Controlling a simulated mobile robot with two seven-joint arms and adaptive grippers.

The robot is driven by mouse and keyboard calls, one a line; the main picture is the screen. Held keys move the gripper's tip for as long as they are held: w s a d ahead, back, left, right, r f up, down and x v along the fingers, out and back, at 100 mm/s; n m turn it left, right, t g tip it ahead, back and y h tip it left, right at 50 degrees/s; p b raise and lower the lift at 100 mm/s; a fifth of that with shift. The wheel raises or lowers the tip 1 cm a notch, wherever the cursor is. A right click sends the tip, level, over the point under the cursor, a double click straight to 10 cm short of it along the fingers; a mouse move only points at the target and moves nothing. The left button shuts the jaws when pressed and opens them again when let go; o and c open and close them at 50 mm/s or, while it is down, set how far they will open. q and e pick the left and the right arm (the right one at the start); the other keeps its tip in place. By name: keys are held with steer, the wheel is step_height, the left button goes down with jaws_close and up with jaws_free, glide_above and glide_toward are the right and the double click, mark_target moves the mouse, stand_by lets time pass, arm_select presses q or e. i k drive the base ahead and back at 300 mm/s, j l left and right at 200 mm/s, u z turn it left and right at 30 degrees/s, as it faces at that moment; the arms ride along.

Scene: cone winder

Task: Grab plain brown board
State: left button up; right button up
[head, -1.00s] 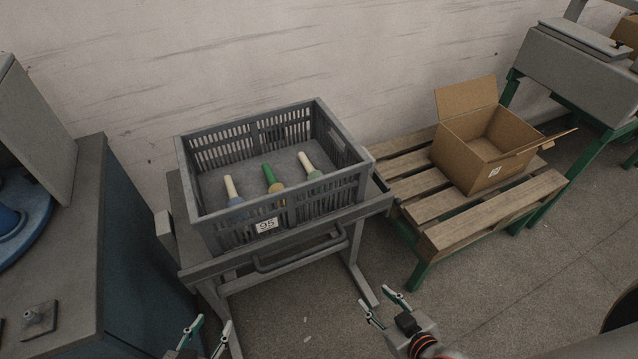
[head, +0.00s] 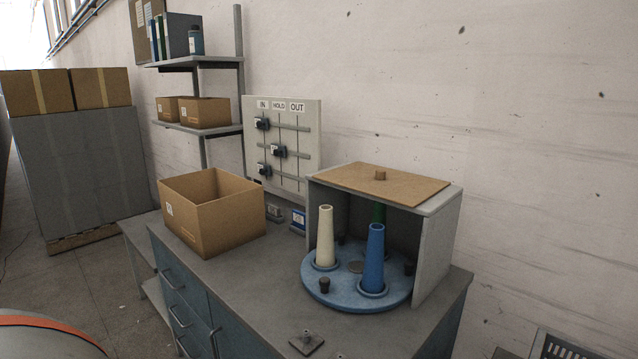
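A plain brown board (head: 350,184) lies flat on top of the grey open-fronted housing on the workbench in the head view. Neither of my grippers shows in this view.
An open cardboard box (head: 212,222) stands left of the housing on the bench (head: 240,290). A panel labelled IN, HOLD, OUT (head: 283,150) stands behind. A small plate with a knob (head: 306,342) lies near the front edge. A grey crate (head: 565,348) shows at bottom right.

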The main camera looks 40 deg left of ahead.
mark_target(405, 189)
steer(key=u, duration=0.75)
steer(key=j+z, duration=0.1)
steer(key=k+j, duration=0.05)
steer(key=j, duration=0.05)
